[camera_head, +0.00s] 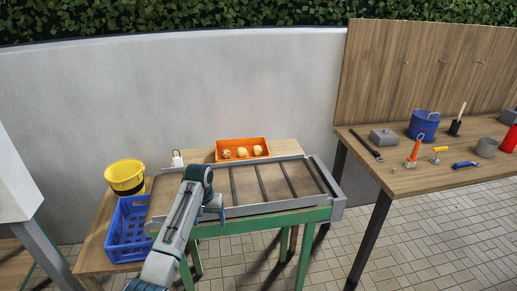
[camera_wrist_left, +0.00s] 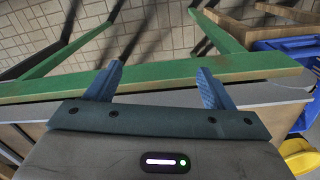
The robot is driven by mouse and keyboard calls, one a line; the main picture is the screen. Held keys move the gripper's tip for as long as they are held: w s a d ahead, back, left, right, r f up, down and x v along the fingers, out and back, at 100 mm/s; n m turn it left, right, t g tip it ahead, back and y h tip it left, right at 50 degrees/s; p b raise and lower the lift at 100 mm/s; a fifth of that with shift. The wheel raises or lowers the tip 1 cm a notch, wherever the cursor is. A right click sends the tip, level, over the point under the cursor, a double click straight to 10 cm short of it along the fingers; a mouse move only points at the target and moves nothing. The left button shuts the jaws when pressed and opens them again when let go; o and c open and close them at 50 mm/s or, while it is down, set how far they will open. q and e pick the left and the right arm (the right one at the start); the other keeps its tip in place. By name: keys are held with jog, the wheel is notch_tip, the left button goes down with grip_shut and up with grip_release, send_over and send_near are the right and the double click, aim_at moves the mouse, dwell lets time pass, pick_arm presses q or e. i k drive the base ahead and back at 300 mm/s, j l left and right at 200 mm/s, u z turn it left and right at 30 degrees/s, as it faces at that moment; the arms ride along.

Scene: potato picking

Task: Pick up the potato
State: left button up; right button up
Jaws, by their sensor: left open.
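Several potatoes lie in an orange tray (camera_head: 222,144) behind the conveyor; a left potato (camera_head: 226,154), a middle potato (camera_head: 242,152) and a right potato (camera_head: 257,150) show. My left gripper (camera_head: 217,212) is over the near part of the conveyor (camera_head: 270,208), apart from the tray and in front of it. In the left wrist view its two blue fingers (camera_wrist_left: 158,82) are spread, with nothing between them but the green frame behind. No potato shows in that view. My right gripper is not in view.
A blue crate (camera_head: 128,238) and a yellow bucket (camera_head: 125,176) stand left of the conveyor. A green frame (camera_head: 262,222) runs along its near side. A wooden workbench (camera_head: 400,180) with tools and a blue bucket (camera_head: 424,125) is at the right. A white wall (camera_head: 180,95) stands behind.

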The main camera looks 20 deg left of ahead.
aim_at(257, 151)
jog(key=i, duration=1.9)
